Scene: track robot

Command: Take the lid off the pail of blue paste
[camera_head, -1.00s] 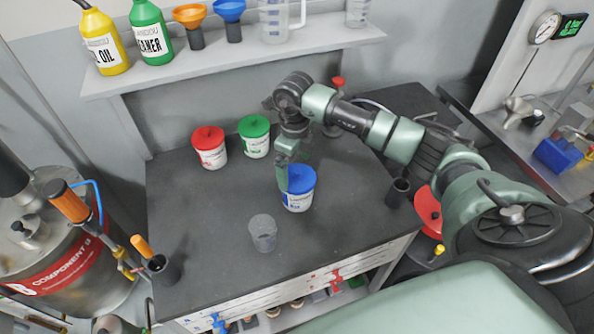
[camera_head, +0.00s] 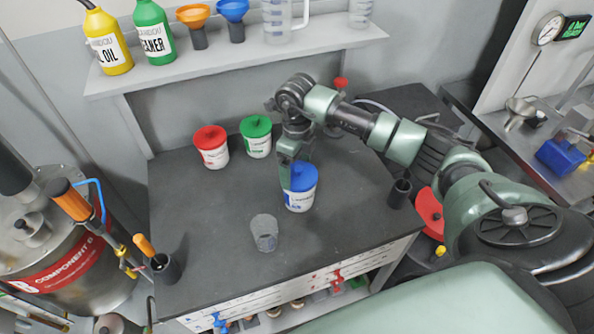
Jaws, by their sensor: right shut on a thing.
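The pail of blue paste (camera_head: 300,200) is white with a blue label and stands upright on the dark workbench. Its blue lid (camera_head: 305,178) sits on its top. My right gripper (camera_head: 292,175) comes down from above at the left side of the lid and is shut on it; the fingertips are partly hidden, so the exact grip is hard to see. My left gripper is not in view.
A red-lidded pail (camera_head: 212,148) and a green-lidded pail (camera_head: 256,138) stand behind on the workbench (camera_head: 200,230). A clear cup (camera_head: 264,233) stands in front of the blue pail. A dark holder (camera_head: 399,194) is at the right edge.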

